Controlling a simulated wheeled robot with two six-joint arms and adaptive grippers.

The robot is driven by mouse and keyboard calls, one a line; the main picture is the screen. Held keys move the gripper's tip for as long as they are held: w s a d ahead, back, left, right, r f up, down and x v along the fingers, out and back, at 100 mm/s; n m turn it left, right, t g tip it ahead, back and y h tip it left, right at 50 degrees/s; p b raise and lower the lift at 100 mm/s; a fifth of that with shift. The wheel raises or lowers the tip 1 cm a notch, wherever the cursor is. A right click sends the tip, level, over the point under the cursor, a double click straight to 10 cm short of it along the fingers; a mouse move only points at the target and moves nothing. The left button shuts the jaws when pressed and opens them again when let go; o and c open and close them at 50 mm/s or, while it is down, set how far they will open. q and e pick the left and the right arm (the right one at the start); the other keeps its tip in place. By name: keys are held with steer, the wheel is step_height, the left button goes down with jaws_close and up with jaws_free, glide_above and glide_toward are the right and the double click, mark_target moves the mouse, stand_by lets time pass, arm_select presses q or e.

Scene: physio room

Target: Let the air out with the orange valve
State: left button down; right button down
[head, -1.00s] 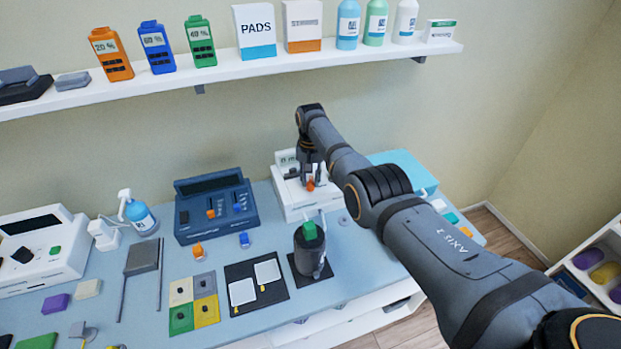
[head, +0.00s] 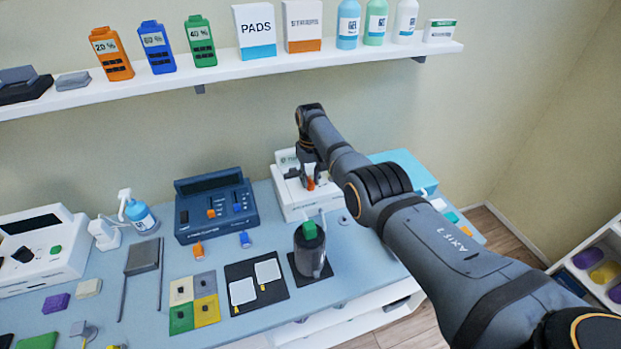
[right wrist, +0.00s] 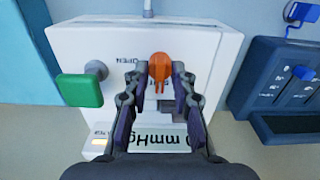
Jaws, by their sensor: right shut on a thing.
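The orange valve (right wrist: 159,68) sits on top of a white pump unit (right wrist: 75,45), near an OPEN label printed upside down in the right wrist view. My right gripper (right wrist: 157,78) has its fingers on both sides of the valve and is shut on it. In the head view the right gripper (head: 309,181) is over the white unit (head: 296,204), with the orange valve (head: 310,184) just visible. The unit's display (right wrist: 165,143) reads mmHg after a 0; digits further left are hidden by the gripper. My left gripper is not in view.
A green knob (right wrist: 80,90) stands close beside the right fingers. A dark cuffed cylinder (head: 311,257) with a green top stands in front of the unit. A dark blue control box (head: 215,212) is to the left. A shelf (head: 240,67) runs above.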

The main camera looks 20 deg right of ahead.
mark_target(311, 180)
steer(key=shift+w+r, duration=0.1)
steer(key=c, duration=1.4)
jaws_free()
steer(key=shift+c, duration=0.2)
step_height(311, 180, up, 8)
steer(key=shift+f, duration=0.25)
